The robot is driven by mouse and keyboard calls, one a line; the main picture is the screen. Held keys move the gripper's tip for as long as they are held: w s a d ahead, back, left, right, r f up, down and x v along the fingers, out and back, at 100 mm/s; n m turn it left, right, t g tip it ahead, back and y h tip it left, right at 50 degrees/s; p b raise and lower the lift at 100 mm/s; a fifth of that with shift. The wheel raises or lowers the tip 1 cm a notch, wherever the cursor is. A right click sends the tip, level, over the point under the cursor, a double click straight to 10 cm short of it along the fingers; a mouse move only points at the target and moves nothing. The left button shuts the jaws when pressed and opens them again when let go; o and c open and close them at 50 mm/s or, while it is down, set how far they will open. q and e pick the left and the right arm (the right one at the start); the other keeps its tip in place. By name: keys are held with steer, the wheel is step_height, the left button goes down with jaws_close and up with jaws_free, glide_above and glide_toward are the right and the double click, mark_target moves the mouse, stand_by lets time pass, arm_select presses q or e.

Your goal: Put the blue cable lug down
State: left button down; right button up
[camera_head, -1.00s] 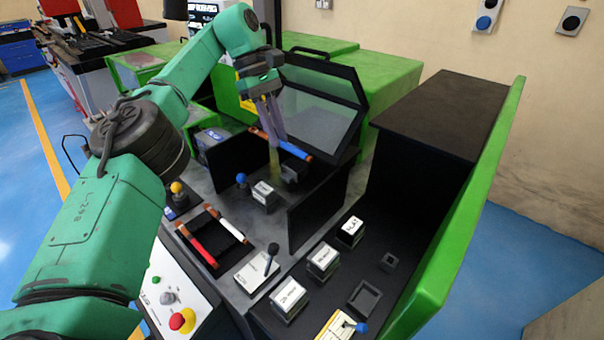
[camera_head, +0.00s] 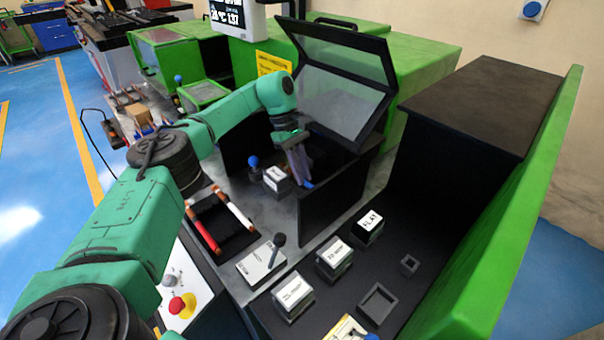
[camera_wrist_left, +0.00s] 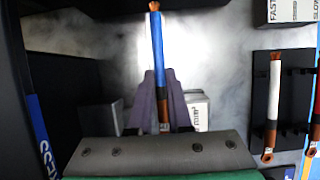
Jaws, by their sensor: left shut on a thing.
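The blue cable lug is a blue rod with copper ends. My left gripper (camera_head: 300,175) is shut on it, between the black panels in front of the raised clear cover. In the head view only a small blue end of the lug (camera_head: 308,185) shows below the fingers. In the left wrist view the lug (camera_wrist_left: 158,48) stands lengthwise between the two purple-grey fingers (camera_wrist_left: 160,110), its copper tip pointing to the top. Whether its underside touches anything cannot be told. My right gripper is not in view.
A black rack (camera_head: 192,212) holds a red and a white lug at the front left. A labelled block (camera_head: 276,180) and a blue-knobbed lever (camera_head: 254,162) stand close left of the gripper. A black upright panel (camera_head: 325,205) stands close right. Labelled blocks (camera_head: 335,258) line the front bench.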

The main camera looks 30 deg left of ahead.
arm_select(q)
steer(key=shift+w+f, duration=0.15)
steer(key=shift+f, duration=0.3)
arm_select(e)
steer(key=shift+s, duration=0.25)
arm_select(q)
steer(key=shift+f, duration=0.1)
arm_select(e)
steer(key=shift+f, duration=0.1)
arm_select(q)
steer(key=c, duration=0.8)
jaws_free()
steer(key=shift+c, duration=0.2)
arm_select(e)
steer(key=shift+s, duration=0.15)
arm_select(q)
steer(key=v, duration=0.8)
steer(key=shift+d, duration=0.1)
steer(key=p+v, duration=0.4)
steer(key=p, duration=0.1)
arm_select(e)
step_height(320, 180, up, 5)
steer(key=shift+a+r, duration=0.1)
